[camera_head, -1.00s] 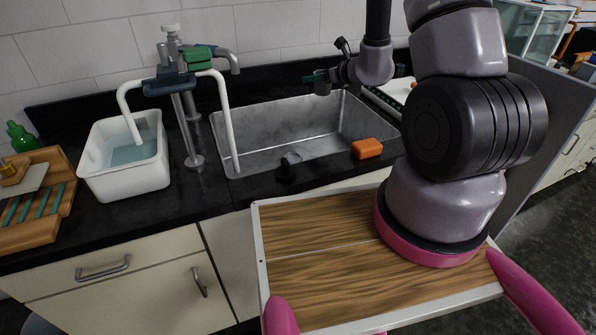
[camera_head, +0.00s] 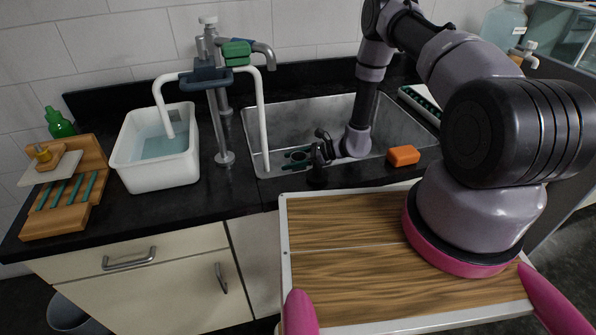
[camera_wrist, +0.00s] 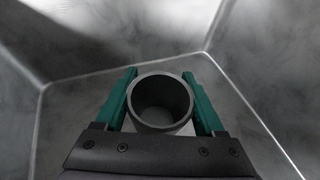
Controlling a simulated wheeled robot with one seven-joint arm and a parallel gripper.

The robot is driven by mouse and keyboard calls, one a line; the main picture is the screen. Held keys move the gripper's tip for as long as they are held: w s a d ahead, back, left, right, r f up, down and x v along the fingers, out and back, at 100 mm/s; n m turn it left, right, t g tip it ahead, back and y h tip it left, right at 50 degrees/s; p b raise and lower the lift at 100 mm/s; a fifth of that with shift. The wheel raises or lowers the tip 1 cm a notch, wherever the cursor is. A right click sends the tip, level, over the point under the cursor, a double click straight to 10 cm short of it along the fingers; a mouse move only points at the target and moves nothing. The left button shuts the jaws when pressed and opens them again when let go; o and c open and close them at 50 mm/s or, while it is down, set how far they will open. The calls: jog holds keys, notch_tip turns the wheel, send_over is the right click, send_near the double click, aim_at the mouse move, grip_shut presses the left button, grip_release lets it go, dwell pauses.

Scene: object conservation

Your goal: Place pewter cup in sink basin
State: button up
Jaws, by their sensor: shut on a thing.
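The pewter cup (camera_wrist: 160,101) is a dark grey, round, open-topped vessel in the wrist view, seen from above with its mouth facing the camera. My gripper (camera_wrist: 160,98) has its two teal fingers against the cup's left and right sides, shut on it. The sink basin (camera_head: 290,122) is a grey metal basin set in the black counter. In the head view my gripper (camera_head: 297,158) is down inside the basin, near its front left part. The wrist view shows basin walls and corners around the cup. I cannot tell whether the cup touches the basin floor.
An orange sponge-like block (camera_head: 403,155) lies on the front rim, right of my arm. A tap stand (camera_head: 222,120) with white curved tubes rises at the basin's left. A white tub (camera_head: 155,172) of water and a wooden rack (camera_head: 62,215) stand farther left.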

jog(key=shift+f, duration=2.35)
jog(key=shift+f, duration=0.1)
jog(key=o, duration=1.5)
jog(key=v, duration=1.2)
